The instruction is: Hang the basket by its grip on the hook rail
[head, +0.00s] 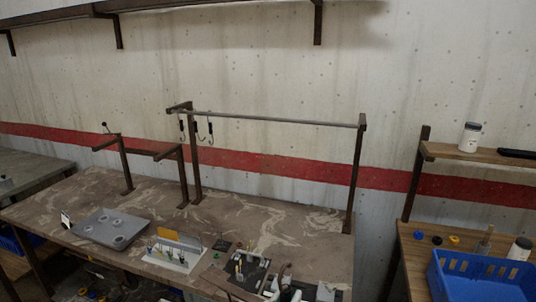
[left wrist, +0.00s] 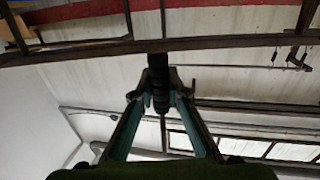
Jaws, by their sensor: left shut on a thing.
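The hook rail (head: 280,119) is a grey bar between two dark posts at the back of the workbench. A few dark hooks (head: 210,130) hang at its left end. My left gripper (head: 276,287) is low in the middle of the head view, in front of and below the rail. In the left wrist view its fingers (left wrist: 160,97) are shut on a dark ribbed grip (left wrist: 157,75). I cannot tell whether a basket hangs from that grip. A blue basket (head: 462,291) stands on the right-hand table. My right gripper is not in view.
A grey plate with round fittings (head: 112,229) and a white tool holder (head: 174,258) stand on the workbench (head: 240,208). A dark bracketed stand (head: 125,165) rises left of the rail. A wooden shelf (head: 470,153) with a white jar (head: 469,137) is at right.

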